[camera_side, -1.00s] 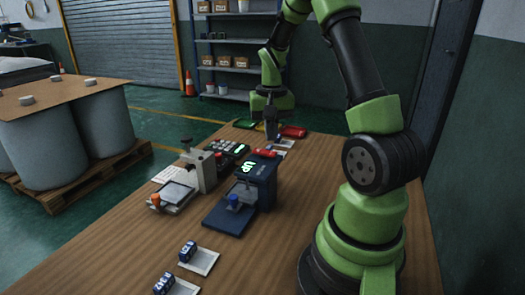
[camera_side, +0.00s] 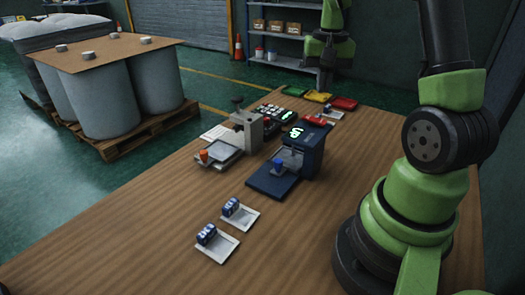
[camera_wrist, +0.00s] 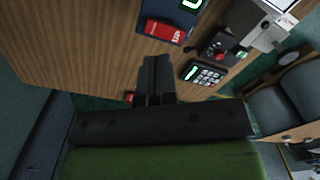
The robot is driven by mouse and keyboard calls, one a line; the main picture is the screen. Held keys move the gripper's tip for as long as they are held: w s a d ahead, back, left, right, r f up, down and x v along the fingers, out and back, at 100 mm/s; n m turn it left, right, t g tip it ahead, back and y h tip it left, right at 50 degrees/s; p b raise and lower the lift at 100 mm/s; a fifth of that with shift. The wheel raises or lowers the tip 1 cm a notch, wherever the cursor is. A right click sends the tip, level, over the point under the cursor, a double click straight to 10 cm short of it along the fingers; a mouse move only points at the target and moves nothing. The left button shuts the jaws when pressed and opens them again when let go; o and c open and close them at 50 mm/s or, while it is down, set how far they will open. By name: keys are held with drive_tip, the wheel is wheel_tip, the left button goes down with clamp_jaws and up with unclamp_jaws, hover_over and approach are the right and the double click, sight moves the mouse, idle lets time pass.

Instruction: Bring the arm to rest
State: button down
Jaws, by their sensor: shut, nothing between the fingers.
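My gripper (camera_side: 325,78) hangs above the far end of the wooden table in the side view, fingers pointing down, clear of the tabletop. In the wrist view its dark fingers (camera_wrist: 157,75) are together with nothing between them. The upper part of my arm is cut off by the top of the side view.
The table (camera_side: 150,225) carries a blue machine with a lit green display (camera_side: 305,150), a grey device (camera_side: 245,130), a keypad (camera_wrist: 203,75) and two white trays with blue-and-white items (camera_side: 232,207). Green (camera_side: 294,91), yellow (camera_side: 318,97) and red (camera_side: 344,103) trays lie at the far end.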

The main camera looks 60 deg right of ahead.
drive_tip(key=a+r+n+t, duration=0.35)
drive_tip(key=a+r, duration=0.45)
drive_tip(key=a, duration=0.4)
drive_tip(key=s+a+r+n+t+y, duration=0.2)
drive_tip(key=s+a+r+n+t, duration=0.1)
drive_tip(key=s+a, duration=0.5)
drive_tip(key=shift+s+a+n, duration=0.35)
drive_tip(key=shift+a+n, duration=0.3)
drive_tip(key=shift+a, duration=0.6)
drive_tip(key=shift+t, duration=0.25)
drive_tip(key=w+d+r+m+g+h, duration=0.1)
drive_tip(key=w+d+m+g+h, duration=0.15)
drive_tip(key=w+d+m, duration=0.55)
drive_tip(key=w+d+f+m+g, duration=0.1)
drive_tip(key=d+f+m+g, duration=0.1)
drive_tip(key=d, duration=0.6)
drive_tip(key=w+d+f+m+g, duration=0.2)
drive_tip(key=d+f+m, duration=0.1)
drive_tip(key=d, duration=0.4)
drive_tip(key=shift+w+d+f+m+g, duration=0.3)
drive_tip(key=shift+d+m+g, duration=0.05)
drive_tip(key=shift+m, duration=0.15)
